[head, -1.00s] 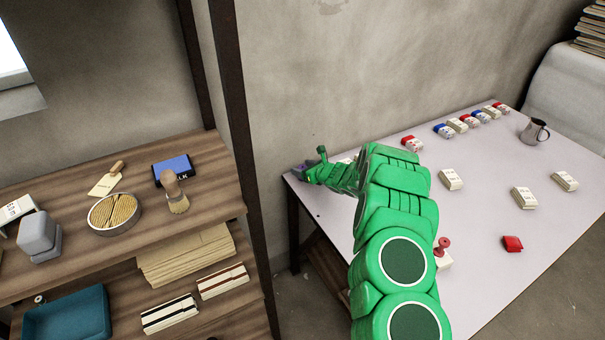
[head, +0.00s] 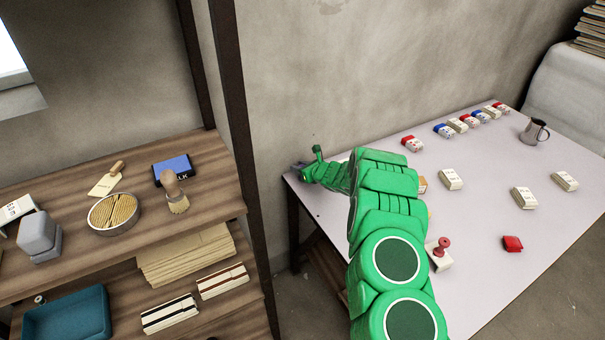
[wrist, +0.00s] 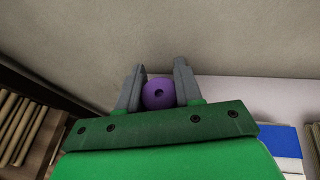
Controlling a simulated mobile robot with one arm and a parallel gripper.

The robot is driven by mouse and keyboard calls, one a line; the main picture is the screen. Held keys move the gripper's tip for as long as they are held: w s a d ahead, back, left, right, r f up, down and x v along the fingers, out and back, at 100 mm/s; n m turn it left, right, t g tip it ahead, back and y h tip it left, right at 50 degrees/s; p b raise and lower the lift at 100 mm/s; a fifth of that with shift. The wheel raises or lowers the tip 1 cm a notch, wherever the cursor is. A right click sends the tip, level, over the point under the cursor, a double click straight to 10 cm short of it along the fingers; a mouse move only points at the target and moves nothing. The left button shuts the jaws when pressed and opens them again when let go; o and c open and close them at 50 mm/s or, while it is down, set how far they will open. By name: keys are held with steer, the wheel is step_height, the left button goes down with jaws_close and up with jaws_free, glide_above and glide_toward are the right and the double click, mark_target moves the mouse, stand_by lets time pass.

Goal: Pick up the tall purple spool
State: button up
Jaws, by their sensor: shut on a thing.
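The purple spool (wrist: 159,94) shows end-on in the wrist view, with a small dark hole in its middle. My gripper (wrist: 157,88) is shut on it, one grey finger against each side. Its lower part is hidden behind the green gripper body. In the head view my gripper (head: 300,166) is at the far left corner of the white table (head: 480,242). The spool is too small there to make out clearly, and I cannot tell whether it is clear of the table top.
Several boxes stand on the table, among them a white one (head: 451,179). A metal jug (head: 533,131), a red item (head: 512,243) and a red spool (head: 441,246) are there too. A wall rises behind the table. A wooden shelf (head: 215,170) with a dark post stands left.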

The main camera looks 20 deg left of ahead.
steer(key=shift+r, duration=0.5)
step_height(320, 180, up, 2)
steer(key=shift+r, duration=0.1)
steer(key=s+d+r, duration=0.6)
steer(key=s+r, duration=0.3)
steer(key=s, duration=0.3)
steer(key=shift+s+r, duration=0.25)
steer(key=shift+r, duration=0.15)
